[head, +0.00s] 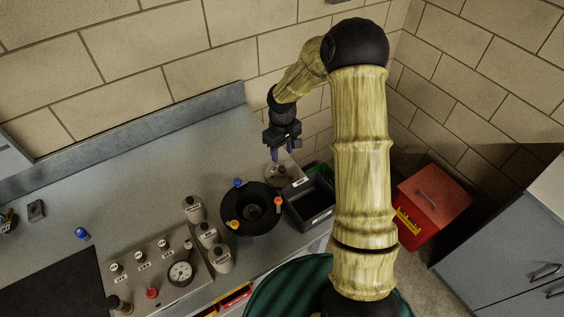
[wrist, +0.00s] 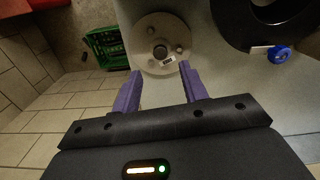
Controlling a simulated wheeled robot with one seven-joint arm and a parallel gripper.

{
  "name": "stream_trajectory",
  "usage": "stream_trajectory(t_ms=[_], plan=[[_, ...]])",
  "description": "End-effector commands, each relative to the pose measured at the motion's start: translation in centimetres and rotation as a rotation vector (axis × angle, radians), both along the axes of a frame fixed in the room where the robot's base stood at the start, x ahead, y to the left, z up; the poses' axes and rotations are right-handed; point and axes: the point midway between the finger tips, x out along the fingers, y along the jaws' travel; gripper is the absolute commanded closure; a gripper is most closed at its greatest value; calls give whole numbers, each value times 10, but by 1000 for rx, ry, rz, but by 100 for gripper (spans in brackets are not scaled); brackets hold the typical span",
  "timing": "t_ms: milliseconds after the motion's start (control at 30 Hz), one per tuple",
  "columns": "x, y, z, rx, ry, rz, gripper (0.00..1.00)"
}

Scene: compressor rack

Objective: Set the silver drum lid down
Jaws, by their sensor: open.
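The silver drum lid (head: 280,174) is a round grey disc with a dark central knob and a small label. It lies flat on the grey counter near its right end, behind the black drum. In the wrist view the lid (wrist: 160,46) shows whole or nearly so, just beyond my fingertips. My gripper (head: 283,156) is above the lid, pointing down, with purple fingers. In the wrist view my gripper (wrist: 158,72) has its fingers spread apart with nothing between them. The lid's underside is hidden.
A black round drum (head: 265,228) with coloured clips stands in front of the lid. A dark grey bin (head: 309,200) is to its right. A green crate (wrist: 105,47) is low beside the counter. Several bottles (head: 207,234) and a gauge panel (head: 160,270) stand left. The counter's back left is mostly clear.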

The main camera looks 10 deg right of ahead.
Motion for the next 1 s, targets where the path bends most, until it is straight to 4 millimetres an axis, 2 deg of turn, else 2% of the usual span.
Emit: stream_trajectory(t_ms=[100, 300, 867, 1000], plan=[[1, 0, 21, 0, -4, -1, 57], [0, 0, 40, 0, -1, 0, 57], [0, 0, 42, 0, 0, 0, 57], [-7, 2, 48, -4, -8, -8, 57]])
